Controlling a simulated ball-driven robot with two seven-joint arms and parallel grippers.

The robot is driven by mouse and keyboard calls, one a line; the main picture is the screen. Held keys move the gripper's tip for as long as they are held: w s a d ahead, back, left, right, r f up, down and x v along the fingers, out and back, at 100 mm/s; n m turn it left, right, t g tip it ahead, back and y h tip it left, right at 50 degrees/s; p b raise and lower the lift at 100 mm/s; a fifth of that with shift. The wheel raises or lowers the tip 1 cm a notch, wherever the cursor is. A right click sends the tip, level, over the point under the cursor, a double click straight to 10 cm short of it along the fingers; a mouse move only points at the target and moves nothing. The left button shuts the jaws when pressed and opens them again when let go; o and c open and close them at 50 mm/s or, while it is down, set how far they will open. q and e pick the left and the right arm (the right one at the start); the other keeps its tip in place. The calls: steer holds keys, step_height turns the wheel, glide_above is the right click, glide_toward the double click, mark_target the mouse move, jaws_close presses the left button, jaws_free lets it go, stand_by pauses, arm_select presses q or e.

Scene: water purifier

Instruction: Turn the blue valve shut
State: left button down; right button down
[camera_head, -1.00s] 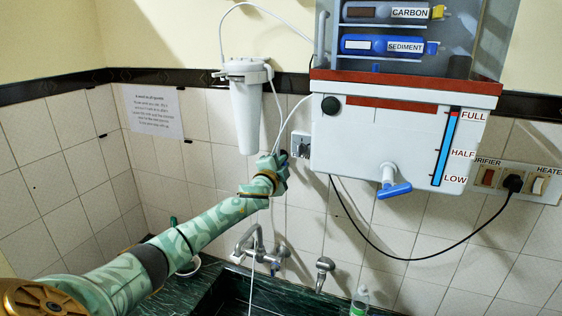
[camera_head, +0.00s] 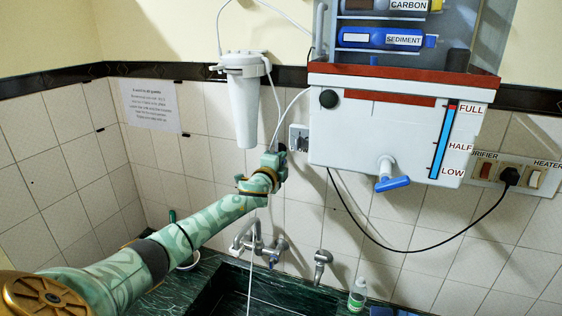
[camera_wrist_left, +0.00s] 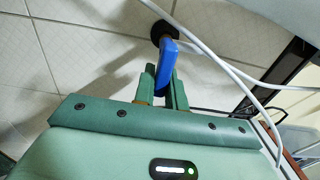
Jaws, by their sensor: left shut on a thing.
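The blue valve handle (camera_wrist_left: 166,68) shows in the left wrist view, standing out from a dark round base (camera_wrist_left: 163,33) on the tiled wall. My left gripper (camera_wrist_left: 164,88) is shut on it, with one green finger on each side. In the head view my left gripper (camera_head: 279,158) is at the wall, just below and right of the white filter cylinder. There the valve is hidden behind the gripper. My right gripper is not in view.
The white purifier tank (camera_head: 375,140) with a blue-handled tap (camera_head: 392,183) hangs to the right. The white filter cylinder (camera_head: 246,108) and thin white tubes are close to my gripper. Metal faucets (camera_head: 258,245) and a bottle (camera_head: 358,295) are by the dark sink below.

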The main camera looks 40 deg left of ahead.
arm_select(q)
steer(key=shift+f, duration=0.15)
steer(key=c, duration=1.4)
jaws_free()
steer(key=shift+d, duration=0.1)
steer(key=shift+c, duration=0.2)
steer(key=b+v, duration=0.2)
steer(key=v, duration=1.4)
steer(key=shift+s, duration=0.2)
